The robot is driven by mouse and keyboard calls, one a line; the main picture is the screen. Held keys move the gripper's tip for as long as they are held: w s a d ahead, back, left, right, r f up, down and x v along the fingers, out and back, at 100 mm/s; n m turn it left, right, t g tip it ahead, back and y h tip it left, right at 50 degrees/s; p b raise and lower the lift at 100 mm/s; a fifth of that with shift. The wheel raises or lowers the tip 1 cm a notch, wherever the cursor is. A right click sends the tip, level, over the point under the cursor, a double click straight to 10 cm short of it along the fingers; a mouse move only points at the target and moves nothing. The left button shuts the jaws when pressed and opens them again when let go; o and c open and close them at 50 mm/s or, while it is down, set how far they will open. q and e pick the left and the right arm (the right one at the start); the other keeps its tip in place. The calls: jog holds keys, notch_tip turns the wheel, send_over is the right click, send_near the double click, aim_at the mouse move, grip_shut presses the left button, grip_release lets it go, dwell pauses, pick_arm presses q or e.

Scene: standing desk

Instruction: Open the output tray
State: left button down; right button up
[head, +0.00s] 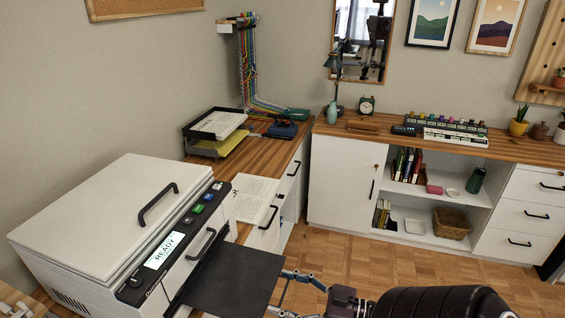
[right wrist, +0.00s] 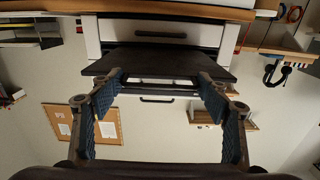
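The white printer (head: 110,215) stands on the desk at the left of the head view, its lid down and its panel reading READY. The tray also shows in the right wrist view (right wrist: 165,62), ahead of the fingers. My right gripper (head: 283,292) is at the tray's outer edge; in the right wrist view (right wrist: 163,82) its fingers are spread wide with nothing held between them. I cannot tell whether a fingertip touches the tray. My left gripper is not in view.
A printed sheet (head: 257,190) lies beyond the printer. A letter tray (head: 215,124) stands farther back on the desk. A white cabinet (head: 340,180) with shelves and drawers lines the back wall. The wooden floor (head: 375,262) is open between the desk and cabinet.

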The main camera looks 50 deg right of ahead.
jog(key=shift+o, duration=0.9)
jog(key=shift+w+d, duration=0.15)
jog(key=v, duration=1.2)
